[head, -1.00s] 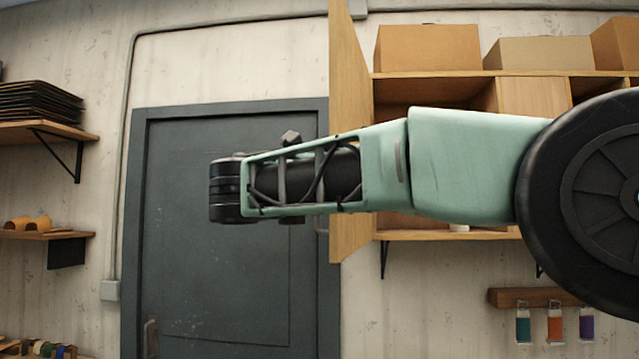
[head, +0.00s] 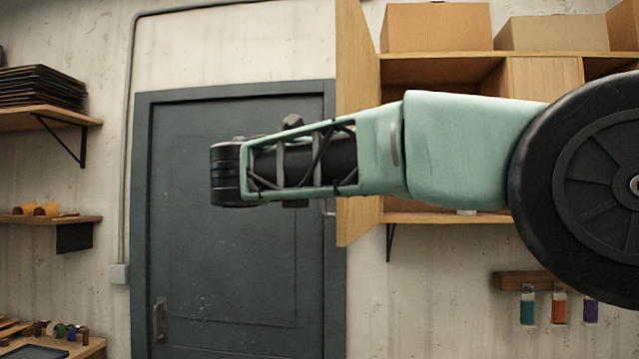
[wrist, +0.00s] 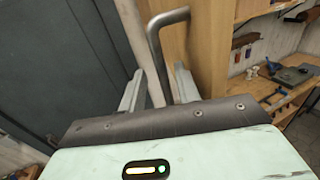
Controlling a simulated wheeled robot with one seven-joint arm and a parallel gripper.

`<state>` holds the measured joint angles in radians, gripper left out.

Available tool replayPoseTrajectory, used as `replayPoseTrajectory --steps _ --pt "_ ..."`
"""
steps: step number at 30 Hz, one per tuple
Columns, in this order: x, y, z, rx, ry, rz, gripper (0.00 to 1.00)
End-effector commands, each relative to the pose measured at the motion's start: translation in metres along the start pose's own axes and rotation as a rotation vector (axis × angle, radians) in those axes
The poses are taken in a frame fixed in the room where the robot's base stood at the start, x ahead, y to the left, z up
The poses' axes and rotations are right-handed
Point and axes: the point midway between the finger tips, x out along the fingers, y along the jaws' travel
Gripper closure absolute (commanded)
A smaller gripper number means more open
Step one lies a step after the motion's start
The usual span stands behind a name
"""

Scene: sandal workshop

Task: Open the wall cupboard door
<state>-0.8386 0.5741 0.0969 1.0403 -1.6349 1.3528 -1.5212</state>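The wall cupboard door (head: 356,60) stands swung out from the cupboard (head: 430,218), seen at a steep angle at its left side. The cupboard's inside shows to the right of the door. My gripper (wrist: 158,88) is open in the wrist view, with its two pale fingers apart. The bent grey metal handle (wrist: 156,48) runs down between the fingers, beside the wooden door face (wrist: 211,40). I cannot tell whether a finger touches it. In the head view my arm covers part of the door and cupboard, and my gripper is hidden.
A dark grey room door (head: 220,260) is behind my arm at left. Cardboard boxes (head: 436,27) stand on the cupboard. Wall shelves (head: 45,118) are at far left. A rack with small coloured bottles (head: 525,281) hangs below the cupboard. A workbench (wrist: 260,105) shows in the wrist view.

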Motion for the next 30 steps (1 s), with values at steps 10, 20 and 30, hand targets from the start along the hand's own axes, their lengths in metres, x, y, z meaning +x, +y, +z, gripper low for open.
replayPoseTrajectory --steps 10,20,30 --pt "-0.069 0.002 -0.005 0.003 -0.001 0.007 0.68" --pt "-0.141 0.001 -0.002 0.003 -0.001 0.004 0.68" --pt "-0.170 0.000 0.000 0.001 -0.002 -0.001 0.68"
